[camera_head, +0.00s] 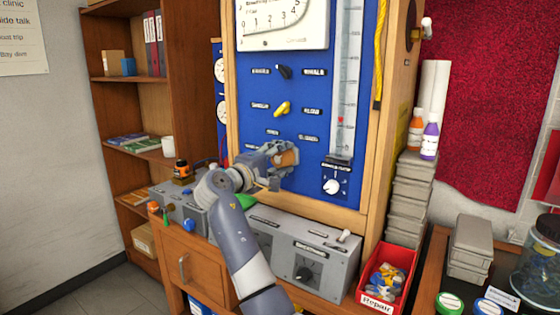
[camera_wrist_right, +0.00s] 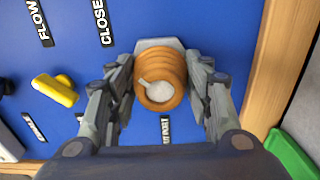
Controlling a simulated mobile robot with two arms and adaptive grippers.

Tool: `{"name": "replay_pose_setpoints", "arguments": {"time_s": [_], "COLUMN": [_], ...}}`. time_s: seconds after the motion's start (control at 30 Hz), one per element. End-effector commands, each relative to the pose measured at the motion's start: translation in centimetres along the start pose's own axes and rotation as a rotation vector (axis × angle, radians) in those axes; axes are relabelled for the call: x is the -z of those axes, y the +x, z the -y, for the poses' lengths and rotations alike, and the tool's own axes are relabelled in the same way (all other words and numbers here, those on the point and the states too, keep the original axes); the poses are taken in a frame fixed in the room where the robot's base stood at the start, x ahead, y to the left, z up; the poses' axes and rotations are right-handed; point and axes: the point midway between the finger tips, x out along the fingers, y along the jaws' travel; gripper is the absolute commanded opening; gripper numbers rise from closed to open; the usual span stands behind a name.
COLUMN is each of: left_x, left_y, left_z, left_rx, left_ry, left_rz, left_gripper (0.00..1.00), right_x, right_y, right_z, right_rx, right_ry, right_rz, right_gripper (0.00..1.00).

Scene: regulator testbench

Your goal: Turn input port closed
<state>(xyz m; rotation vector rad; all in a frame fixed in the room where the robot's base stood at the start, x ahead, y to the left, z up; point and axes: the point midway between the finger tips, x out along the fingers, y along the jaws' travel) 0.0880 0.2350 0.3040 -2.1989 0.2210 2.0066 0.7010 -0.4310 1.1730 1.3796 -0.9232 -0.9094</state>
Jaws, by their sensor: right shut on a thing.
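The input port is an orange, ringed fitting (camera_wrist_right: 163,88) on a blue panel, with a pale round centre and a grey base behind it. In the head view it shows as an orange-brown piece (camera_head: 287,158) low on the panel. My left gripper is not in view.
A yellow knob (camera_head: 282,108) and a black knob (camera_head: 284,72) sit above on the panel. A grey box (camera_head: 327,262) stands below on the bench. A red bin (camera_head: 405,257) and stacked grey cases (camera_head: 408,190) are at the right.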

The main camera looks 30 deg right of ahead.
Motion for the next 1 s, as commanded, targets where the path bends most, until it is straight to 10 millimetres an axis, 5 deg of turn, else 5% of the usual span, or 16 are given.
{"name": "replay_pose_setpoints", "arguments": {"time_s": [0.3, 0.33, 0.4, 0.77, 1.0], "left_x": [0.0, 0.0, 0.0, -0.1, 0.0], "left_y": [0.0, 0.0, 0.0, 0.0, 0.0], "left_z": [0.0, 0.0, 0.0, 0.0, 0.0], "left_rx": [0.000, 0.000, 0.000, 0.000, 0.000], "left_ry": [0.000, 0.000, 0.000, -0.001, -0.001], "left_rz": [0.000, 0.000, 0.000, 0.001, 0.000], "left_gripper": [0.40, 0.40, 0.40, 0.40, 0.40], "right_x": [-0.1, -0.1, 0.0, 0.0, 0.1], "right_y": [0.0, 0.0, 0.0, -0.1, -3.2], "right_z": [0.3, 0.3, 0.3, 0.1, 0.1], "right_rx": [0.006, 0.007, 0.006, 0.003, 0.003], "right_ry": [0.003, 0.003, 0.003, 0.002, 0.004], "right_rz": [0.003, 0.003, 0.002, 0.001, -0.004], "right_gripper": [0.23, 0.51, 0.67, 0.67, 0.67]}}
